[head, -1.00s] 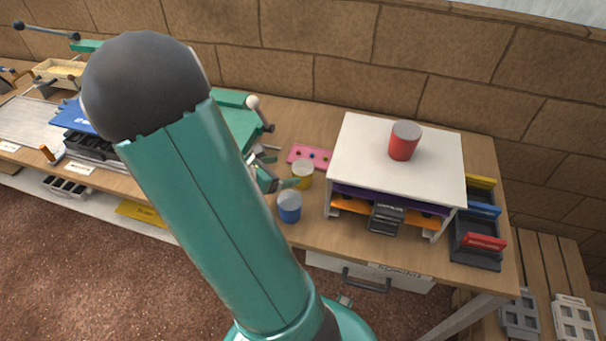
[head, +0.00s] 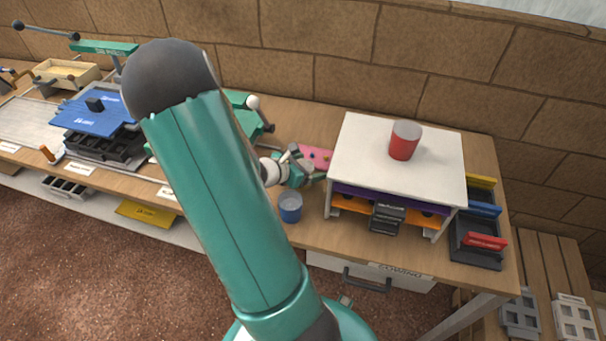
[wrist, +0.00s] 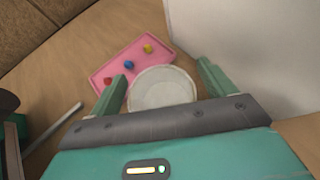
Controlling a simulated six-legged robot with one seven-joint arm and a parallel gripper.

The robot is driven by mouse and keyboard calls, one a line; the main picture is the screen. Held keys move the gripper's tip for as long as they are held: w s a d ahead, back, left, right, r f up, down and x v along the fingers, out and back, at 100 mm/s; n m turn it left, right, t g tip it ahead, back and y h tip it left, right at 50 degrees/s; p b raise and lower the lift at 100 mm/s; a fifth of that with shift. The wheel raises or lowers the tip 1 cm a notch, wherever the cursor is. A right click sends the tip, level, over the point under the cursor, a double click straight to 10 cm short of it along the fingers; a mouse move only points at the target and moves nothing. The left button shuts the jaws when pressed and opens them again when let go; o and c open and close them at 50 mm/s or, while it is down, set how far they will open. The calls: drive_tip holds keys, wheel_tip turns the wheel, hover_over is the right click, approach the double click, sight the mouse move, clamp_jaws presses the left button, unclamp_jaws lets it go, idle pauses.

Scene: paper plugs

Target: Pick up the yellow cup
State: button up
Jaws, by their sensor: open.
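The yellow cup's pale round top (wrist: 162,88) shows in the wrist view between the two fingers of my gripper (wrist: 160,82). The fingers are apart, one on each side of the cup; I cannot tell whether either touches it. In the head view my gripper (head: 312,173) is over the cup's place on the bench, left of the white shelf, and largely hides the cup. A blue cup (head: 290,208) stands upright just in front of my gripper. A red cup (head: 404,142) stands on the white shelf top.
A pink board (wrist: 128,64) with coloured knobs lies behind the yellow cup. The white shelf (head: 360,140) rises close on the right, its wall (wrist: 240,50) near my right finger. A rack with coloured trays (head: 482,210) stands farther right.

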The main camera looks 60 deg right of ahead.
drive_tip(key=c, duration=1.1)
drive_tip(key=shift+o, duration=0.2)
drive_tip(key=shift+r, duration=0.1)
